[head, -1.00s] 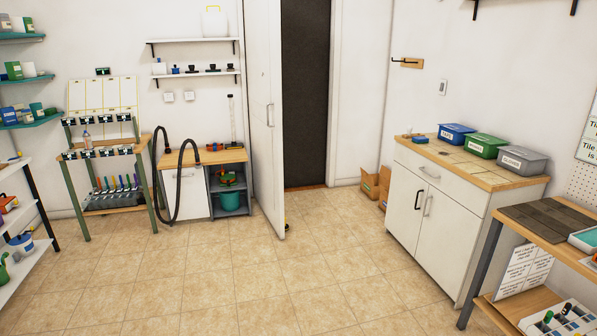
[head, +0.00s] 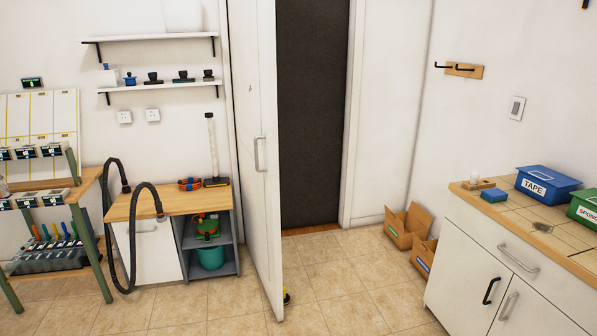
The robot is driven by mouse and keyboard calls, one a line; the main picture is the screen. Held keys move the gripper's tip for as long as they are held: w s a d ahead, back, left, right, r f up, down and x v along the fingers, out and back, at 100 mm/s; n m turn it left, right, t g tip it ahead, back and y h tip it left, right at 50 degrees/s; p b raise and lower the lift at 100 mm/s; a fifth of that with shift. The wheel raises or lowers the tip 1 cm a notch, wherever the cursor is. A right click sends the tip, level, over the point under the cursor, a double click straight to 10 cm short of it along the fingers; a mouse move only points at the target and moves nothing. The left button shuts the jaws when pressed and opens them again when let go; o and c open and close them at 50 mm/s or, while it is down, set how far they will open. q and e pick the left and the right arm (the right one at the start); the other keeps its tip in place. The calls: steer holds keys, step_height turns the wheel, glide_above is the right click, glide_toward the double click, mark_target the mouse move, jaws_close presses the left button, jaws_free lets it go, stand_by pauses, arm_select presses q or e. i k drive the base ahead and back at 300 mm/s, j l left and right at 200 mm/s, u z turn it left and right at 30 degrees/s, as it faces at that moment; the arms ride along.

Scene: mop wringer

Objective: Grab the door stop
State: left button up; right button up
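A small yellow and black item (head: 286,297) sits on the floor at the foot of the open white door (head: 262,160), by its free edge. It may be the door stop, but it is partly hidden by the door and too small to tell for sure. Neither of my grippers is in view.
Tiled floor (head: 335,285) is clear in front of the doorway. Two cardboard boxes (head: 407,226) stand by the right wall. A white cabinet (head: 490,270) is at right. A wooden-topped bench (head: 170,203) with a black hose (head: 128,240) stands left of the door.

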mark_target(286, 297)
steer(key=i, duration=0.95)
steer(key=i+l+u, duration=0.1)
steer(key=i, duration=0.8)
steer(key=i+l+u, duration=0.1)
steer(key=i+u, duration=0.2)
steer(key=i, duration=0.15)
steer(key=i+l+u, duration=0.3)
steer(key=i, duration=0.15)
steer(key=i+l+u, duration=0.3)
steer(key=i+j, duration=0.1)
